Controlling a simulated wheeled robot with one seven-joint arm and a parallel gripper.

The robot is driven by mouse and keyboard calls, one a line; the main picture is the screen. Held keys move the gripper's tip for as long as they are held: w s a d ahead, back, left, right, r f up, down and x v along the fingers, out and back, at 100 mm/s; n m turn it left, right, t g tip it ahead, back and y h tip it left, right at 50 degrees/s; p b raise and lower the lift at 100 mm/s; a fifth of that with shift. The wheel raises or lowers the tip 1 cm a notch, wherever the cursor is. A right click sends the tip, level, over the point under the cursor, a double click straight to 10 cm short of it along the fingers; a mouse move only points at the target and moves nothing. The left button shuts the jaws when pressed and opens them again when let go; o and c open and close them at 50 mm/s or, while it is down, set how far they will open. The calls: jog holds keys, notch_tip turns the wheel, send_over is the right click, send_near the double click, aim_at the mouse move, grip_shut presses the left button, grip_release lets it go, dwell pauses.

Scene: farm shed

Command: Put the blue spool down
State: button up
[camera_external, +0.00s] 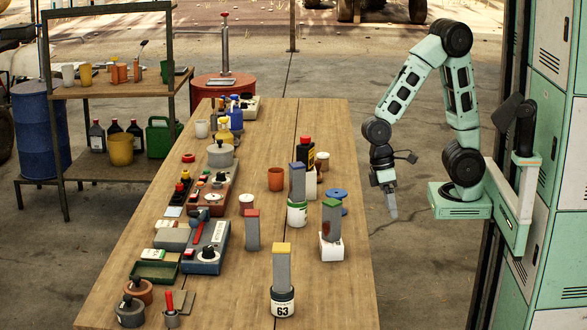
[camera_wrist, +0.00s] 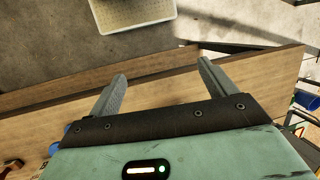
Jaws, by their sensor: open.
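The blue spool (camera_external: 337,194) stands upright on the wooden table (camera_external: 330,125) near its right edge, partly hidden by a green-topped grey block. My gripper (camera_external: 393,214) hangs fingers down just off the table's right edge, to the right of the spool and apart from it. In the wrist view my gripper (camera_wrist: 160,80) has its two fingers spread wide with nothing between them. A blue edge (camera_wrist: 71,128) shows at the left of the gripper body there; it may be the spool, but too little shows to be sure.
Near the spool are the green-topped block (camera_external: 331,220) on a white base, a blue-topped block (camera_external: 297,185) on a white-green can and a black bottle (camera_external: 305,153). The table's back right is clear. A pale bin (camera_wrist: 135,15) lies beyond the table edge.

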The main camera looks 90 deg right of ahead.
jog(key=s+a+r+n+t+h, duration=0.1)
jog(key=s+a+n+t, duration=0.1)
jog(key=s+a+n, duration=0.2)
jog(key=s+n, duration=0.2)
jog(key=n, duration=0.1)
jog(key=shift+s+a+t, duration=0.2)
jog(key=shift+a+t, duration=0.1)
jog(key=shift+r, duration=0.1)
